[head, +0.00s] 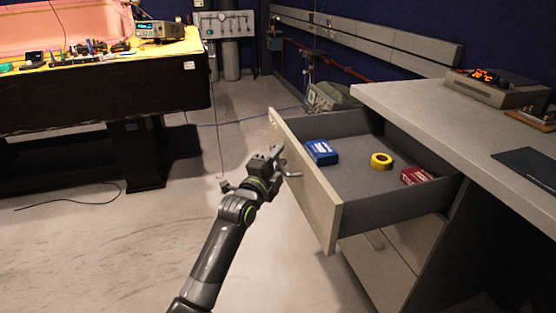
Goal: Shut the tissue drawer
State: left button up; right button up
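The top drawer (365,205) of the grey cabinet at right is pulled far out. Its pale front panel (322,212) faces left, with a metal handle (291,174) on the outer side. Inside lie a blue box (321,152), a yellow tape roll (381,160) and a red box (416,176). My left gripper (277,155) is at the outside of the front panel, close beside the handle. I cannot tell whether it touches the handle or whether its fingers are open. My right gripper is out of view.
The grey countertop (430,117) above the drawer holds an instrument with a red display (497,88) and a dark flat pad (531,168). Closed drawer fronts (385,262) are below. A dark bench (100,95) stands at left. The floor (130,245) between is mostly clear.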

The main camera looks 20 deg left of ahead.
pick_arm(q)
grip_shut()
